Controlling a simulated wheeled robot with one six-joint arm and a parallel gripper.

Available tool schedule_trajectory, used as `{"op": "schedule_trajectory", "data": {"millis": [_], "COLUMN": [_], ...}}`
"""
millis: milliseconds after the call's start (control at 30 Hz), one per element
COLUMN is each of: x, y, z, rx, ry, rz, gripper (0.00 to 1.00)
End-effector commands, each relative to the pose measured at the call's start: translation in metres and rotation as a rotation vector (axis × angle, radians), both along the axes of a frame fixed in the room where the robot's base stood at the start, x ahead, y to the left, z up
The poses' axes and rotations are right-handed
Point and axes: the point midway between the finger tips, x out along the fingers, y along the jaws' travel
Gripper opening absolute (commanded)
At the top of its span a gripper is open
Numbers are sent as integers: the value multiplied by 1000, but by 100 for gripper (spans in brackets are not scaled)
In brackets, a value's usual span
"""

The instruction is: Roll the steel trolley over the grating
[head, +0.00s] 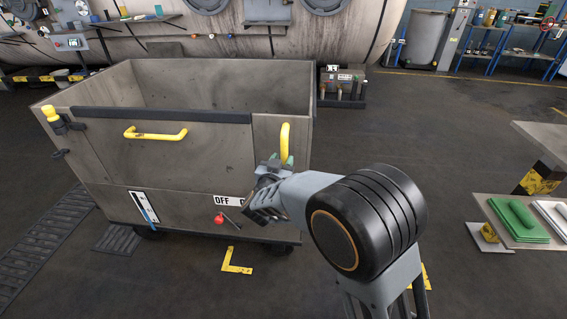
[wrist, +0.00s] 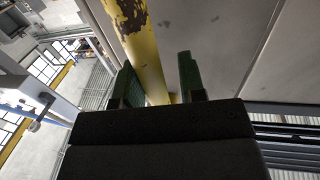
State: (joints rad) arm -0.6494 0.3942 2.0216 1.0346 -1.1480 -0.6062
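The steel trolley (head: 180,165) is a large open-topped grey box on wheels, filling the left half of the head view. It has a horizontal yellow handle (head: 155,134) on its front and a vertical yellow handle (head: 285,143) near its right front corner. My gripper (head: 283,161) is at the lower part of that vertical handle. In the wrist view, the yellow bar (wrist: 140,45) runs between the open green fingers (wrist: 158,82), nearer the left one, with a gap on the right. The dark floor grating (head: 45,242) runs along the trolley's left side, partly hidden behind it.
Yellow floor marks (head: 236,261) lie by the trolley's front right corner. A red-knobbed lever (head: 221,218) sits beside an OFF label. A low table with a green folded cloth (head: 518,222) stands at right. A large steel vessel (head: 230,40) stands behind. Floor between is clear.

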Motion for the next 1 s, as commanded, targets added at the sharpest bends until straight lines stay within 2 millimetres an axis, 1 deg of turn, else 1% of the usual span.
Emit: {"op": "schedule_trajectory", "data": {"millis": [33,100,133,367,467,567,900,1000], "x": [0,0,0,0,-6,-19,-86,-102], "y": [1,-1,-1,-3,-2,3,22,26], "z": [1,1,0,0,0,1,2,2], "rx": [0,1,1,0,0,0,-1,0], "ry": [-2,-1,-1,1,2,3,2,1], "rz": [2,-1,-2,-7,-6,-4,2,1], "gripper": [39,46,48,48,48,48,48,48]}}
